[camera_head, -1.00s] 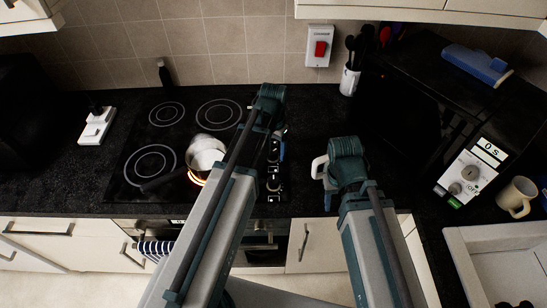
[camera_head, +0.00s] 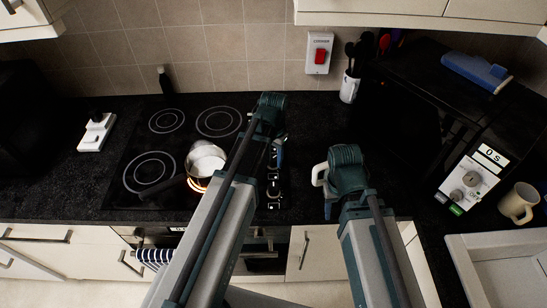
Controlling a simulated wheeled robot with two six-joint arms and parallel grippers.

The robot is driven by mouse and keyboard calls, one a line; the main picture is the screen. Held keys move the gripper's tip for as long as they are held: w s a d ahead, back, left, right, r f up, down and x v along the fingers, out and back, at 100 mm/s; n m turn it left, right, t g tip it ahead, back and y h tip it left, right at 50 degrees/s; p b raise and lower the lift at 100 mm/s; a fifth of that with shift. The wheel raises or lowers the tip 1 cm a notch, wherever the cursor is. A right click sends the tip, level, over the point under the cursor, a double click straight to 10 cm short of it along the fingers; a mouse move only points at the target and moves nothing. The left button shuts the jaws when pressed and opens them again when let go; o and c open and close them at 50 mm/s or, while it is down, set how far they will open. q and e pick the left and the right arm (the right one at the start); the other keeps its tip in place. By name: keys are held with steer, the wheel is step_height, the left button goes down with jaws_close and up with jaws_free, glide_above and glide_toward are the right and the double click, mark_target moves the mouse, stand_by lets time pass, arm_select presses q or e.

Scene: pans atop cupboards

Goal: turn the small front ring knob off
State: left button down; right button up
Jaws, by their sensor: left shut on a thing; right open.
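The black hob (camera_head: 185,145) has a column of knobs on its right edge, and a black knob (camera_head: 273,190) shows there. The small front ring (camera_head: 200,185) glows orange under a pale pan (camera_head: 205,160). My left gripper (camera_head: 277,152) points down over the knob column and is shut on a knob there. The fingers and arm hide that knob, so I cannot tell which one it is.
A red wall switch (camera_head: 320,56) and a utensil pot (camera_head: 349,87) are at the back. A microwave (camera_head: 470,180), a mug (camera_head: 518,202) and a sink (camera_head: 500,245) are on the right. A white block (camera_head: 96,132) lies left of the hob.

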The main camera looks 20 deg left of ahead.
arm_select(q)
steer(key=shift+n, duration=0.3)
steer(key=n, duration=0.4)
steer(key=shift+a+n, duration=0.1)
steer(key=shift+n, duration=2.5)
steer(key=shift+c, duration=1.9)
jaws_free()
steer(key=shift+r, duration=0.15)
arm_select(e)
steer(key=shift+r, duration=0.15)
